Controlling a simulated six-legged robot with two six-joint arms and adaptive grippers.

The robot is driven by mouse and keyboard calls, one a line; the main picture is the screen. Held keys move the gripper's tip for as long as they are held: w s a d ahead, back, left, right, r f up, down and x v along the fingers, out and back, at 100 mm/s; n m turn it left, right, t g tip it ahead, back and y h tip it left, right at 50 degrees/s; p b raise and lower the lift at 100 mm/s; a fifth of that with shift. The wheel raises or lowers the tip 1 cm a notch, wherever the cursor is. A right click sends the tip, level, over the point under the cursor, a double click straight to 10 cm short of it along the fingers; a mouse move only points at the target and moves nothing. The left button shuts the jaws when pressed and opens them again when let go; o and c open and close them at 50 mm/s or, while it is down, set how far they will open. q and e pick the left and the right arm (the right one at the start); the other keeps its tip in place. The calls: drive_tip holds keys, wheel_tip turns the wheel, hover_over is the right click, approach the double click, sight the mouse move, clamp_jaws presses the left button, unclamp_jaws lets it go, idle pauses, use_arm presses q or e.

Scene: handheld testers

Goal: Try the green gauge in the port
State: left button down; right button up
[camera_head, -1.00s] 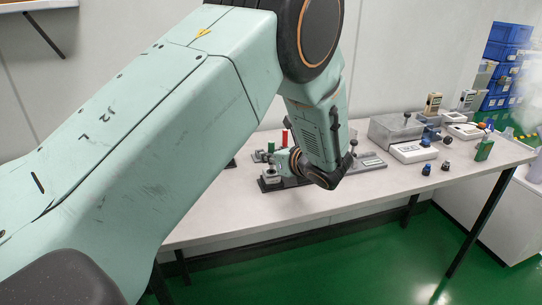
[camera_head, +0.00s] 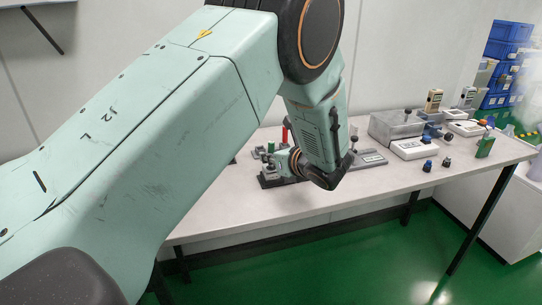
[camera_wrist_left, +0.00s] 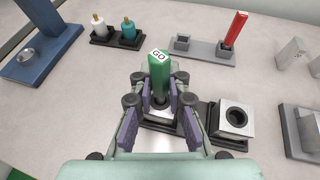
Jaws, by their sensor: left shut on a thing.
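The green gauge (camera_wrist_left: 160,82), with a white top marked "GO", is between the fingers of my left gripper (camera_wrist_left: 161,95) in the left wrist view. The gripper is shut on it. The gauge looks upright, over the left part of a dark base; its lower end is partly hidden, so I cannot tell whether it touches. The port (camera_wrist_left: 237,117), a dark round hole in a pale square block, is just right of it on that base. In the head view my left gripper (camera_head: 292,161) is low over the table and partly hidden by its own arm. My right gripper is not in view.
A red gauge (camera_wrist_left: 236,30) stands in a grey holder (camera_wrist_left: 200,50) behind. A black tray (camera_wrist_left: 104,41) holds a white and a teal piece. A blue stand (camera_wrist_left: 38,48) is at the left. The table (camera_head: 390,181) is clear in front; instruments stand at its right.

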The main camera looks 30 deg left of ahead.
sight(271, 142)
use_arm(q)
drive_tip(key=shift+f+b, duration=0.4)
drive_tip(key=shift+f, duration=0.2)
idle(0.3)
drive_tip(key=shift+r, duration=0.1)
idle(0.7)
drive_tip(key=shift+r+p, duration=2.45)
drive_tip(key=shift+r, duration=0.7)
